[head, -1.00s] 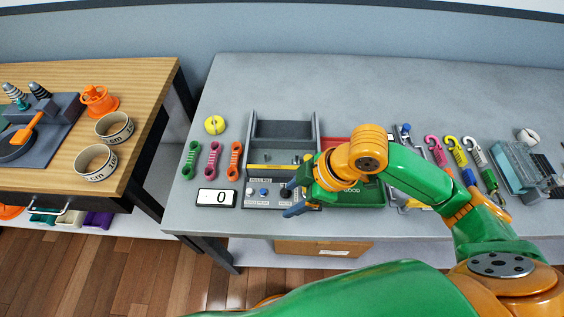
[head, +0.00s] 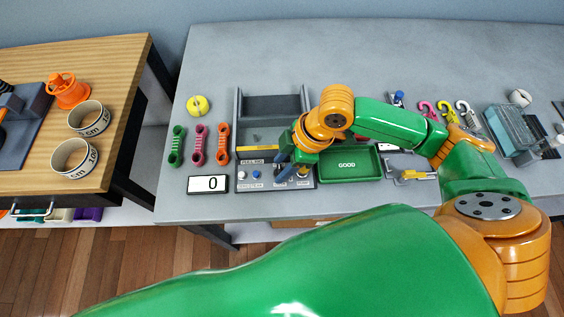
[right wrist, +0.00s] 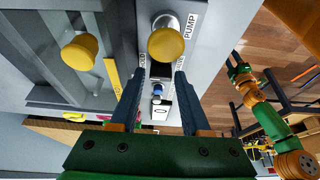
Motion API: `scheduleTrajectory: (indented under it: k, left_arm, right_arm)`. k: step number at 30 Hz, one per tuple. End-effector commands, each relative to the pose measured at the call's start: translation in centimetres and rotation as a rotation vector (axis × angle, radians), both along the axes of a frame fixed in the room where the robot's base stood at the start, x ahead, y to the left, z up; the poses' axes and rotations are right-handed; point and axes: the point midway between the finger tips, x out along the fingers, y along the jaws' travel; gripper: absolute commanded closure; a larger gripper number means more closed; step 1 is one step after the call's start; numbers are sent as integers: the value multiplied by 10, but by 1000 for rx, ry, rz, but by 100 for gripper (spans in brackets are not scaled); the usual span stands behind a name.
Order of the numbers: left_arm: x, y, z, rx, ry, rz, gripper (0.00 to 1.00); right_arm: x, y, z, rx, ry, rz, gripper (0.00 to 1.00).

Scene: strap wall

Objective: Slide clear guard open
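The grey fixture (head: 238,112) stands on the table left of the green tray. I cannot make out its clear guard for certain. In the right wrist view, one yellow knob (right wrist: 80,53) sits over the grey channel and another yellow knob (right wrist: 166,44) is beside the PUMP label. My right gripper (head: 289,178) is over the front control panel (head: 262,187). In the right wrist view it (right wrist: 160,78) is open and empty, with its fingertips near the PUMP knob. My left arm (right wrist: 270,120) shows there; its fingers are too small to read.
A display (head: 208,184) reading 0 and coloured links (head: 199,146) lie left of the fixture. The green GOOD tray (head: 352,169) is close on the right. Hooks (head: 446,112) and a clear teal box (head: 508,130) stand farther right. The table behind is clear.

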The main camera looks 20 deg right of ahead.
Motion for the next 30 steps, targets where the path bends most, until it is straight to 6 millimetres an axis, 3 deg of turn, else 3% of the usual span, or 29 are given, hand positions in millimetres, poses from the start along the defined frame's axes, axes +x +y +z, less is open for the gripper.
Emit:
scheduleTrajectory:
  k: [1, 4, 5, 30]
  left_arm:
    - [0, 0, 0, 0, 0, 0, 50]
    - [0, 0, 0, 0, -1, 0, 50]
    - [0, 0, 0, 0, -1, 0, 50]
    - [1, 0, 0, -1, -3, 0, 50]
  right_arm:
    - [0, 0, 0, 0, 0, 0, 70]
    - [0, 0, 0, 0, 0, 0, 97]
    - [0, 0, 0, 0, 0, 0, 100]
    - [0, 0, 1, 2, -1, 0, 100]
